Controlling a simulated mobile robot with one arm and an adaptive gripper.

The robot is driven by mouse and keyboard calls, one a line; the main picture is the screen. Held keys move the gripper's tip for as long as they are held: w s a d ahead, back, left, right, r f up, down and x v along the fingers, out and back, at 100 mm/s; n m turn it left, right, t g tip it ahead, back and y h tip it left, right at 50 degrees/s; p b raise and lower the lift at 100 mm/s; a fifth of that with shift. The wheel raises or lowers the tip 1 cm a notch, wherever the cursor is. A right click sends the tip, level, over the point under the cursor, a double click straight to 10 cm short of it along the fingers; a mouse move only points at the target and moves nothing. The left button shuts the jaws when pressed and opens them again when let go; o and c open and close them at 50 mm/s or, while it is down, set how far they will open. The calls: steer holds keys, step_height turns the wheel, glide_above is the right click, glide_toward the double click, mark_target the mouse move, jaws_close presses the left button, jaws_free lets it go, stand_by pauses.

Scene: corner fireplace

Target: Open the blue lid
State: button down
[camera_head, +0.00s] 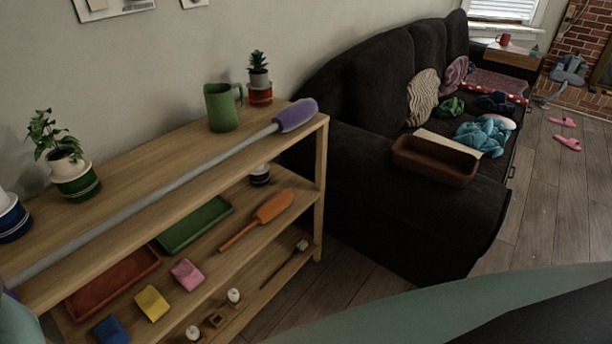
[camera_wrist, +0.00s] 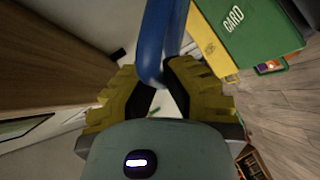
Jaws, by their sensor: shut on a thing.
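In the wrist view a blue curved bar or rim, likely part of the blue lid (camera_wrist: 153,45), comes down from the top edge to between the fingers. My gripper (camera_wrist: 160,88), with yellow and black fingers, is shut on it. Only this narrow blue part shows; the rest of the lid and whatever it covers are out of view. The head view shows neither the lid nor my gripper.
A green box marked CARD (camera_wrist: 260,30) and a yellow box (camera_wrist: 213,45) stand close on the right. A wooden surface (camera_wrist: 55,55) is on the left. The head view shows a wooden shelf (camera_head: 325,150) with several items and a dark sofa (camera_head: 365,215).

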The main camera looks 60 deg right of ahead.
steer(key=shift+w+d+r+p, duration=0.15)
steer(key=shift+w+r+p, duration=0.55)
steer(key=shift+w+r, duration=0.25)
steer(key=shift+w+d+r+p, duration=0.15)
steer(key=shift+w+r+p, duration=0.6)
steer(key=shift+w, duration=0.25)
steer(key=w+r+b, duration=0.1)
steer(key=w+r, duration=0.5)
steer(key=w, duration=0.4)
steer(key=shift+w+d, duration=0.35)
steer(key=c, duration=1)
jaws_free()
steer(key=shift+r, duration=0.1)
steer(key=shift+s+a, duration=0.15)
